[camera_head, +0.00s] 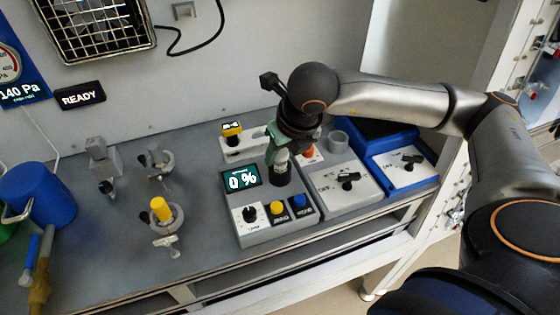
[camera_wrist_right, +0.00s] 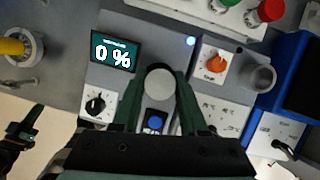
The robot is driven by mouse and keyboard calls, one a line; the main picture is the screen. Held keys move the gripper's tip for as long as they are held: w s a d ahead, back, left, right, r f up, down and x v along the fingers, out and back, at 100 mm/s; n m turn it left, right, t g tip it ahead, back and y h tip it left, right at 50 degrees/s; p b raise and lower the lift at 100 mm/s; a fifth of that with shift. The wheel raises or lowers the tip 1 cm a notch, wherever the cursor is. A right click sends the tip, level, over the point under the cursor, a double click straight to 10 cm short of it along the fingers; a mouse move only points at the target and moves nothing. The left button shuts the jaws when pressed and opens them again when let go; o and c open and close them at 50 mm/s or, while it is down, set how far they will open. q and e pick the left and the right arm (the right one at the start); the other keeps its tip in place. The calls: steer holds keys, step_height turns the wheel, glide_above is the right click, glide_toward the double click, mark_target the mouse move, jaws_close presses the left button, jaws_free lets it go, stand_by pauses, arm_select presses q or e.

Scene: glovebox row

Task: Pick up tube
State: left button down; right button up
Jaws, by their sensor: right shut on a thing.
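The tube shows as a pale grey round top in the right wrist view (camera_wrist_right: 159,83) and as a short grey piece (camera_head: 281,156) in the head view. My right gripper (camera_head: 279,153) is shut on it, with a green finger on each side. It points down over a black round holder (camera_head: 281,177) on the grey device with the "0 %" display (camera_head: 241,179). The tube's lower part is hidden, so I cannot tell whether it sits in the holder. A dark gripper with green parts (camera_wrist_right: 22,128), apparently my left, shows at the wrist view's lower left edge; its opening is unclear.
The device has a black knob (camera_head: 250,214), a yellow button (camera_head: 277,208) and a blue button (camera_head: 300,202). A grey box with a switch (camera_head: 346,181) and a blue unit (camera_head: 411,163) stand to the right. A clamp with a yellow cylinder (camera_head: 161,209) stands left.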

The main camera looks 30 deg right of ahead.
jaws_close()
steer(key=shift+r, duration=0.15)
